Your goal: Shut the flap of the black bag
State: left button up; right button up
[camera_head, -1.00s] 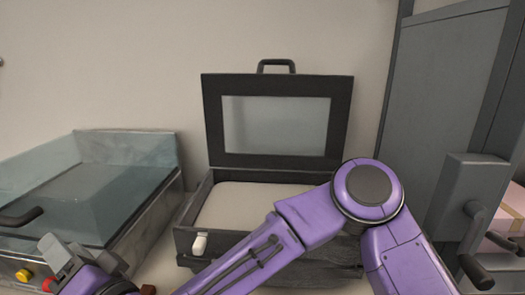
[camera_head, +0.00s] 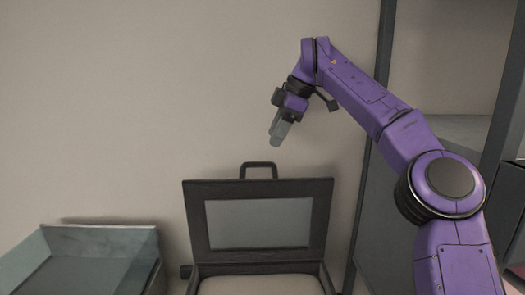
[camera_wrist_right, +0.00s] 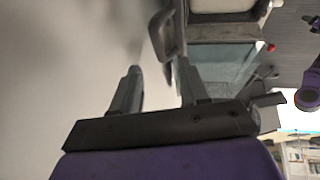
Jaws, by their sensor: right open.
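The black bag is a case standing open, with its flap (camera_head: 258,186) upright at the back and a grey panel (camera_head: 258,223) inside it. A black handle (camera_head: 258,166) sits on the flap's top edge. The pale inside (camera_head: 260,285) shows at the bottom edge; the rest of the bag is cut off. My right gripper (camera_head: 277,138) hangs pointing down above the flap, slightly right of the handle in the head view. In the right wrist view its fingers (camera_wrist_right: 160,78) are apart and empty, with the dark handle (camera_wrist_right: 168,38) beyond them. My left gripper does not show.
A glass-sided case (camera_head: 95,245) stands at the left. A tall grey cabinet (camera_head: 385,215) with an open shelf stands at the right, behind my right arm. The plain wall (camera_head: 120,100) behind the bag is clear.

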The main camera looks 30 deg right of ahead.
aim_at(263, 163)
jog(key=x, duration=0.8)
jog(key=shift+w+r, duration=0.2)
jog(key=shift+w, duration=0.1)
jog(key=shift+a+f, duration=0.1)
jog(key=shift+f, duration=0.25)
grip_shut()
